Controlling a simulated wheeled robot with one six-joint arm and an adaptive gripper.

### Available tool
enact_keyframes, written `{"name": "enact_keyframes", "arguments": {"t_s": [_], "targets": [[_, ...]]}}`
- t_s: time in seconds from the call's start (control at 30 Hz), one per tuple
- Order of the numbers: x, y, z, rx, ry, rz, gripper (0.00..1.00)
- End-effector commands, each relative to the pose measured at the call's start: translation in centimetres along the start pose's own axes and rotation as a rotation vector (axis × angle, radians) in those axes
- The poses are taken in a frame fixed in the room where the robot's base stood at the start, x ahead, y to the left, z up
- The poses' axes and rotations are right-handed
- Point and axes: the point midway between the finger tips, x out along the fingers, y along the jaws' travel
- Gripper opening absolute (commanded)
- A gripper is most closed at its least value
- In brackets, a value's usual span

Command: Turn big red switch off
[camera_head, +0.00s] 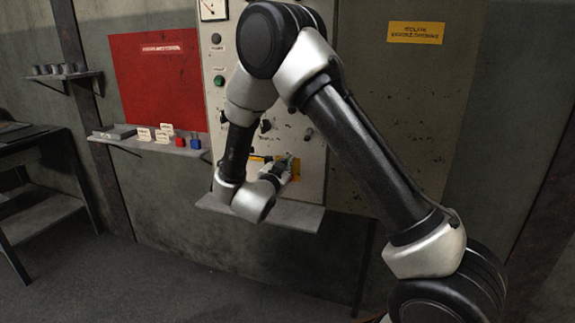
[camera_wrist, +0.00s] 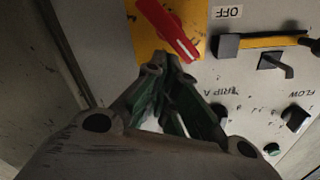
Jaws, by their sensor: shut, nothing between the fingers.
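The big red switch (camera_wrist: 168,28) is a red handle on a yellow plate (camera_wrist: 148,46) at the top of the wrist view. The handle lies slanted, from upper left to lower right. An "OFF" label (camera_wrist: 228,12) is to its right in that view. My gripper (camera_wrist: 165,66) is shut and empty, its tips at the lower part of the yellow plate, close to the red handle's lower end. I cannot tell whether they touch. In the head view my gripper (camera_head: 290,160) is at the lower panel, and my arm hides the red handle there.
A yellow-handled lever (camera_wrist: 272,41), a black knob (camera_wrist: 296,117) and a green button (camera_wrist: 271,149) sit on the panel near the gripper. A ledge (camera_head: 300,216) juts out below the panel. A shelf (camera_head: 160,148) with small blocks is to the left.

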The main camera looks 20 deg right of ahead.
Motion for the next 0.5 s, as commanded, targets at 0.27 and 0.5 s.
{"name": "enact_keyframes", "arguments": {"t_s": [0.27,0.5], "targets": [[-0.02,-0.28,0.39,0.0,-0.001,0.0,0.0],[-0.03,-0.28,0.45,-0.001,-0.001,0.0,0.0]]}}
